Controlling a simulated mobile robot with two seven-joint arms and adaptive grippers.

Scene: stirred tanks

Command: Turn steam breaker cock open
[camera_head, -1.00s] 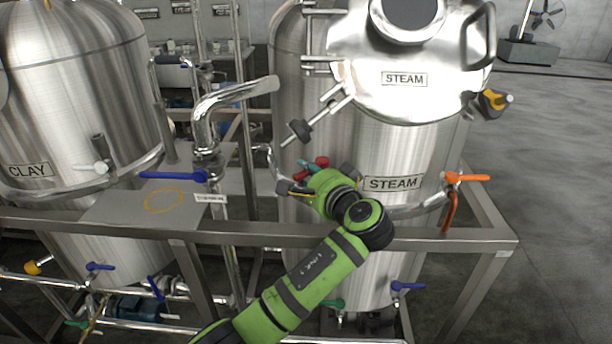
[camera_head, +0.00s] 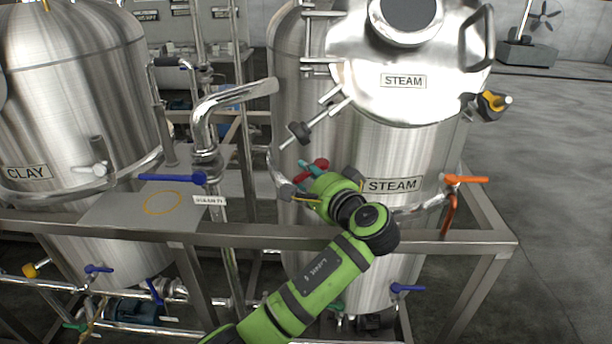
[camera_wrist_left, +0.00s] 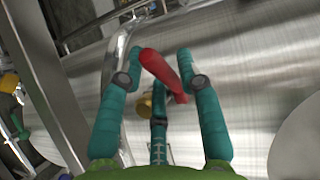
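A cock with a red handle (camera_head: 319,163) sits at the front of the steam tank (camera_head: 390,150), left of its lower STEAM label. I take it for the steam breaker cock. My left gripper (camera_head: 311,169) is right at this handle, its green body partly in front of the tank. In the left wrist view the red handle (camera_wrist_left: 163,70) lies slantwise between the teal fingers of my left gripper (camera_wrist_left: 166,60). The fingers stand apart; the handle's upper end overlaps the left fingertip. I cannot tell whether they touch. My right gripper is not in view.
A blue-handled valve (camera_head: 172,178) and a bent steel pipe (camera_head: 205,130) stand to the left. An orange-handled valve (camera_head: 464,180) is to the right.

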